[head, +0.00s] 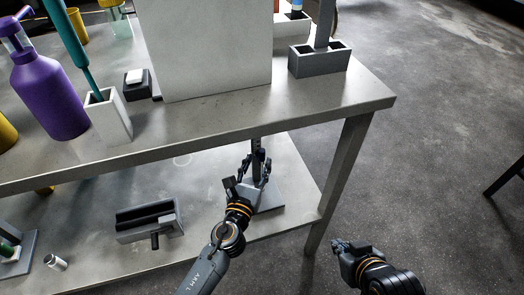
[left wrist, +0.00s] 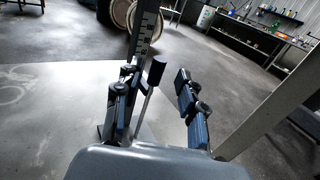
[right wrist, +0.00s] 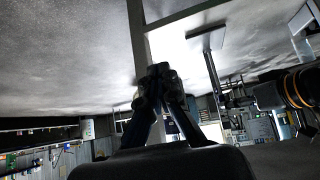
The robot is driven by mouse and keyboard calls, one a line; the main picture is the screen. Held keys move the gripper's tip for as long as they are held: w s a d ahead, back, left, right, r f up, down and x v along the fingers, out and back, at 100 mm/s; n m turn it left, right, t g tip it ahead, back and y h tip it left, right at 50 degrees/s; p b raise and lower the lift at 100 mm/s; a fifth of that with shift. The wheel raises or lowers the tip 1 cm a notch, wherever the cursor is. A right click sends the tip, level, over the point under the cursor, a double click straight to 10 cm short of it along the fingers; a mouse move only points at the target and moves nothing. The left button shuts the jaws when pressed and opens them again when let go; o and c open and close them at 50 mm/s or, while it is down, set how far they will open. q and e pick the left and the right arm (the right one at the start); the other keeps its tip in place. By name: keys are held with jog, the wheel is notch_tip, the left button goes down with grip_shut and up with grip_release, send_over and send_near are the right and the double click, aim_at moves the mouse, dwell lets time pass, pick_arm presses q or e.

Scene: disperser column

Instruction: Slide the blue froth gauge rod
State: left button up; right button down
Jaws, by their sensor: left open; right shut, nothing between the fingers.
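A dark upright post (head: 257,150) stands on a flat grey base (head: 271,196) on the lower shelf. In the left wrist view the post (left wrist: 146,30) bears scale marks. A dark cylindrical knob (left wrist: 157,70) on a thin rod (left wrist: 144,110) stands beside it; neither looks clearly blue. My left gripper (head: 255,170) is open at the post. In its wrist view the knob shows between the fingers (left wrist: 156,76), and the post passes behind the left finger; contact cannot be told. My right gripper (head: 350,246) is shut and empty, right of the table leg; its fingertips (right wrist: 158,74) meet.
The tabletop edge (head: 220,140) hangs over the lower shelf. A table leg (head: 340,180) stands right of the post. A grey slotted block (head: 150,220) and a small metal cylinder (head: 55,262) are on the shelf. A purple bottle (head: 48,90) stands on top.

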aim_at(261, 154)
pick_arm(q)
jog(key=x, duration=0.4)
jog(key=shift+w, duration=0.15)
jog(key=shift+w+d+b, duration=0.15)
jog(key=shift+w+b, duration=0.15)
jog(key=shift+w, duration=0.15)
pick_arm(e)
jog(key=shift+w+a+r+t+y, duration=0.15)
jog(key=shift+w+a+r+t, duration=0.15)
jog(key=shift+w+r+t, duration=0.35)
jog(key=shift+w+a+r+t+y, duration=0.2)
jog(key=shift+w+r+t, duration=0.25)
jog(key=shift+w, duration=0.4)
pick_arm(q)
grip_shut()
